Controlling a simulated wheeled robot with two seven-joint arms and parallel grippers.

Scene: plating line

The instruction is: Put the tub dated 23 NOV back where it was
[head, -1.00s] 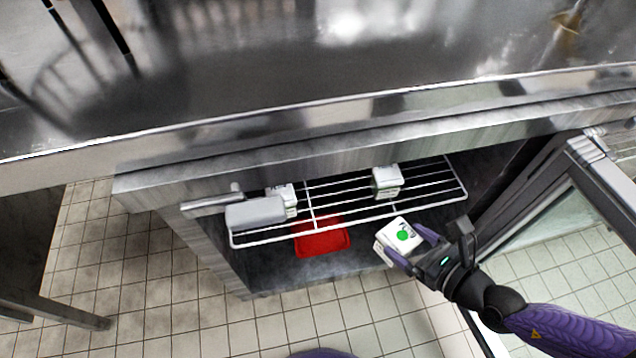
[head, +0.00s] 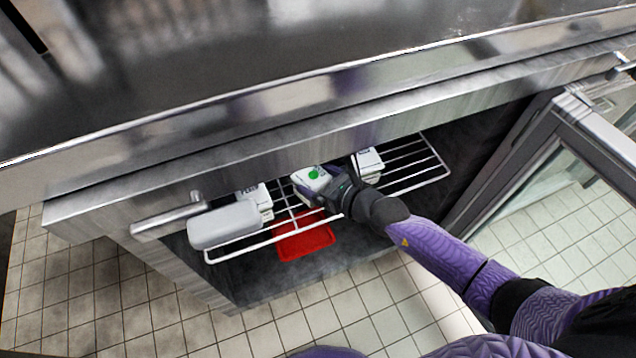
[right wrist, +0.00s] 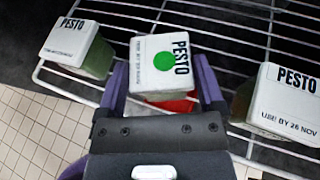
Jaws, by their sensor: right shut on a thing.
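My right gripper (head: 318,186) is shut on a white-lidded pesto tub (head: 306,177) with a green dot on its lid. In the right wrist view this held tub (right wrist: 161,68) is between the two purple fingers; its small date print is hard to read. It is over the wire shelf (head: 266,240), between two other pesto tubs; I cannot tell if it touches the wires. The left tub (right wrist: 78,43) has an unreadable date. The right tub (right wrist: 285,100) reads USE BY 26 NOV. My left gripper is not in view.
A grey-white lidded container (head: 222,225) is at the shelf's left front. A red tray (head: 305,243) lies below the shelf. The fridge door (head: 575,110) stands open at the right. The steel counter (head: 300,90) overhangs the shelf. The shelf's right end is bare.

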